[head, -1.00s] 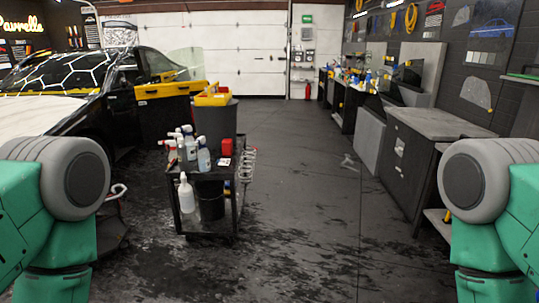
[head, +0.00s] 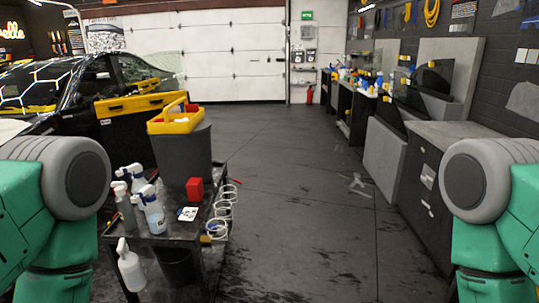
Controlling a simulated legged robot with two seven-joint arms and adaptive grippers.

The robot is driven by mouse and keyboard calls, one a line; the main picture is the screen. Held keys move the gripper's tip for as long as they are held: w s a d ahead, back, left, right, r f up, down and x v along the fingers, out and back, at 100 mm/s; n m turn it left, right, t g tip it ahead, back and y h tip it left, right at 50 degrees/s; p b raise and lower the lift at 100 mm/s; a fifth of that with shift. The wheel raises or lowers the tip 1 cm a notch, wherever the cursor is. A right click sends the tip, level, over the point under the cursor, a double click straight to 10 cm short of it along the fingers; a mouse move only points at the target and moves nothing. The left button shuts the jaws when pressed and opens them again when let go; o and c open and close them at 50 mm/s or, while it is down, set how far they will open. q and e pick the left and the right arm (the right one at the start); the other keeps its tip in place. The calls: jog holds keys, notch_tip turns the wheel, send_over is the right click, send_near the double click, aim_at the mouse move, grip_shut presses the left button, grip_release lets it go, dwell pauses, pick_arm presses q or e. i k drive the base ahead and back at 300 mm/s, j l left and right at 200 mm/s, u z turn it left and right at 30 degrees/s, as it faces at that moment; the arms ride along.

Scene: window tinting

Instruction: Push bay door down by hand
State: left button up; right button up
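The white sectional bay door (head: 210,60) fills the back wall of the garage. It looks lowered, with its bottom edge at the floor. It is well ahead of me and out of touch of my arms. Only green and grey upper parts of my two arms show at the left and right edges of the head view. Neither gripper is in view.
A black cart (head: 165,235) with spray bottles (head: 150,212) and a yellow-topped bin (head: 183,145) stands close on the left. A dark car (head: 70,90) is behind it. Cabinets (head: 425,165) line the right wall. The floor (head: 295,190) between is clear up to the door.

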aim_at(227, 76)
jog(key=i+l, duration=0.15)
jog(key=i, duration=0.55)
jog(key=i+l, duration=0.15)
jog(key=i, duration=0.5)
jog(key=i+l, duration=0.15)
jog(key=i, duration=1.55)
jog(key=i+l, duration=0.15)
jog(key=i, duration=3.9)
jog(key=i+l, duration=0.1)
jog(key=i, duration=4.45)
jog(key=i+l+u, duration=0.1)
jog(key=i, duration=1.45)
jog(key=i+l, duration=0.15)
jog(key=i, duration=1.35)
jog(key=i+l, duration=0.15)
jog(key=i, duration=1.4)
